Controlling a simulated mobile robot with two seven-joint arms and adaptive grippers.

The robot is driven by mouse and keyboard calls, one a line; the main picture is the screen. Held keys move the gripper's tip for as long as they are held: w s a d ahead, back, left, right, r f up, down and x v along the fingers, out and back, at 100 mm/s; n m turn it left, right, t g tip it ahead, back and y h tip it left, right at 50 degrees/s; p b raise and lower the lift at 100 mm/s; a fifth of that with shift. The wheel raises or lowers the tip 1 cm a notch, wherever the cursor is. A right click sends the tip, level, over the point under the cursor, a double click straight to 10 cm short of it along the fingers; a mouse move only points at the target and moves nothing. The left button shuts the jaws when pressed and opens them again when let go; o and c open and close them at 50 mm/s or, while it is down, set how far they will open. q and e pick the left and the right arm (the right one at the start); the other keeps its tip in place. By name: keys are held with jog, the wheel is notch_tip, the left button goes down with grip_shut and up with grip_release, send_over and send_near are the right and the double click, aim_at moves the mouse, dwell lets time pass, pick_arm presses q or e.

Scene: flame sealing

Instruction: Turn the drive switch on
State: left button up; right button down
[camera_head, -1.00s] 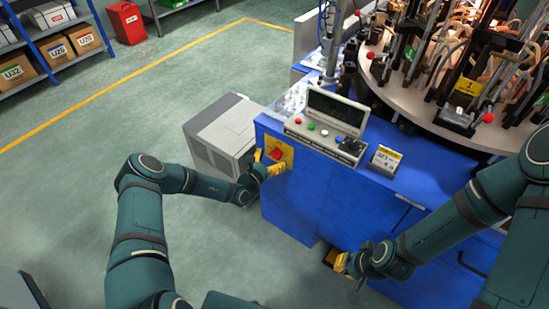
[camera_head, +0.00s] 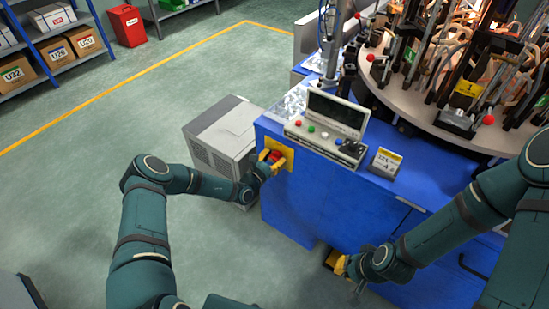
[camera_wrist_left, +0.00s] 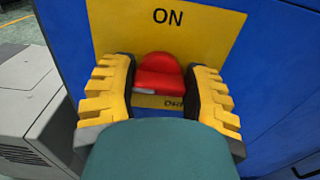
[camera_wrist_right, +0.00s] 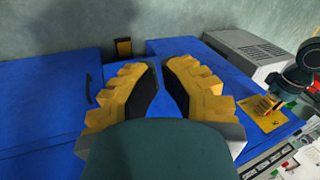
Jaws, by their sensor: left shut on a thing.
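The drive switch is a red knob (camera_wrist_left: 158,76) on a yellow plate (camera_wrist_left: 190,30) marked ON, fixed to the blue machine cabinet. The lettering below the knob is partly hidden. My left gripper (camera_wrist_left: 160,84) has its yellow fingers on either side of the knob and is shut on it. In the head view, my left gripper (camera_head: 268,164) covers much of the knob at the plate (camera_head: 287,158). My right gripper (camera_wrist_right: 164,68) is empty, its fingers apart, low in front of the cabinet; it also shows in the head view (camera_head: 343,264).
A control panel (camera_head: 325,134) with coloured buttons and a small screen sits on the blue cabinet (camera_head: 320,195). A grey box (camera_head: 218,135) stands on the floor left of it. The left floor is clear.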

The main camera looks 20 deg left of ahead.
pick_arm(q)
jog(key=m+p, duration=0.3)
jog(key=shift+d+r+m+p, duration=0.15)
jog(key=shift+m+p, duration=0.2)
jog(key=shift+m, duration=0.05)
jog(key=m+p, duration=0.2)
jog(key=shift+s+m, duration=0.1)
jog(key=shift+m, duration=0.3)
jog(key=m+p, duration=0.2)
jog(key=m, duration=0.2)
jog(key=shift+d+f, duration=0.1)
jog(key=shift+f, duration=0.1)
jog(key=m+p, duration=0.2)
jog(key=m, duration=0.2)
jog(key=shift+f+m+p, duration=0.1)
jog(key=shift+m+p, duration=0.2)
jog(key=shift+f+m+p, duration=0.1)
jog(key=shift+m+p, duration=0.4)
jog(key=shift+m, duration=0.7)
jog(key=o, duration=1.2)
